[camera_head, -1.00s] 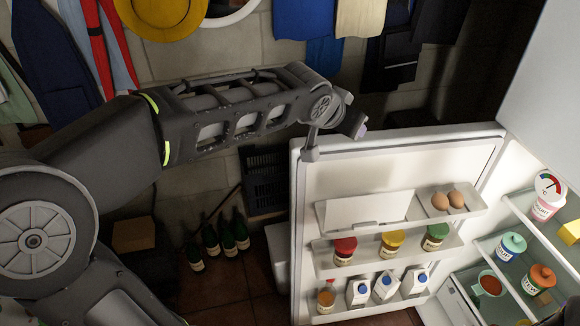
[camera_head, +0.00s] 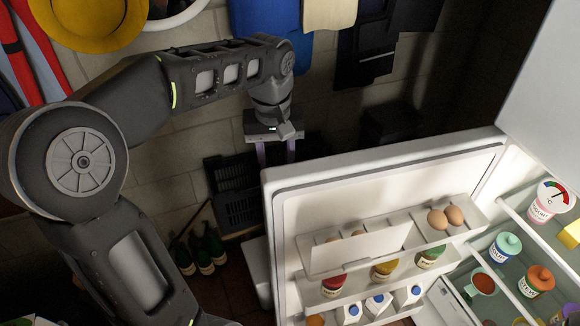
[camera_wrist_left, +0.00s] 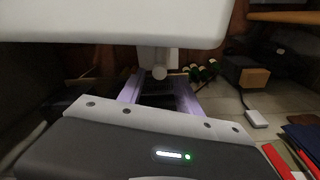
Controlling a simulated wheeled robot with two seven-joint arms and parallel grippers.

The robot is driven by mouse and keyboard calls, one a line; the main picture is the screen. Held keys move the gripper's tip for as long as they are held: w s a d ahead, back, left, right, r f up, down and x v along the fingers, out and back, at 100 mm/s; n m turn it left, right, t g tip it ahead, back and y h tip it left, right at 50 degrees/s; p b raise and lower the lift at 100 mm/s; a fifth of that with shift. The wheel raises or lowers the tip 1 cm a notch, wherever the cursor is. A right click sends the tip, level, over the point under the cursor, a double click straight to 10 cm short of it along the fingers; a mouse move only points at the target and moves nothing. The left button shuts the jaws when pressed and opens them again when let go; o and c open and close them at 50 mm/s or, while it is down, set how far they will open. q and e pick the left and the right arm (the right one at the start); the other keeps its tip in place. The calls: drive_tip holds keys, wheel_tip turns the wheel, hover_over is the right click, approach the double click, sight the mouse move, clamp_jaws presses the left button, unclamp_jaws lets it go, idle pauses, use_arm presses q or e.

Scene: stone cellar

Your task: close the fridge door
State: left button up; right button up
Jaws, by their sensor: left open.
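The white fridge door (camera_head: 340,180) stands open in the head view, its shelved inner side facing me and its free edge at the left. It holds eggs (camera_head: 446,217), several jars and cartons. My left gripper (camera_head: 277,155) points down behind the door's top edge, near its free end on the outer side. Its jaws are open and empty; the fingertips are partly hidden by the door. In the left wrist view the fingers (camera_wrist_left: 160,88) show apart below a white panel (camera_wrist_left: 110,20), apparently the door. I cannot tell whether they touch it. My right gripper is not in view.
The fridge interior (camera_head: 480,245) at the right holds a cup, tubs and a gauge-marked pot. Behind the door are a dark crate (camera_head: 235,190), bottles (camera_head: 205,250) and a stone wall with hanging clothes. A yellow hat (camera_head: 88,22) hangs at upper left.

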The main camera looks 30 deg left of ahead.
use_arm(q)
drive_tip(key=shift+s+d+g, duration=0.2)
drive_tip(key=shift+d+g, duration=0.2)
drive_tip(key=shift+s+d, duration=0.1)
drive_tip(key=shift+s, duration=0.05)
drive_tip(key=shift+f, duration=0.1)
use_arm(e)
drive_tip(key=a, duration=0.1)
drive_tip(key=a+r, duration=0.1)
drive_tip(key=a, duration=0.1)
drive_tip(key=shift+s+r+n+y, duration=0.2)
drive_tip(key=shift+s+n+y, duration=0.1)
use_arm(q)
wheel_tip(320, 180, down, 8)
drive_tip(key=p, duration=0.1)
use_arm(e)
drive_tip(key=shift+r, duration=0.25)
use_arm(q)
clamp_jaws()
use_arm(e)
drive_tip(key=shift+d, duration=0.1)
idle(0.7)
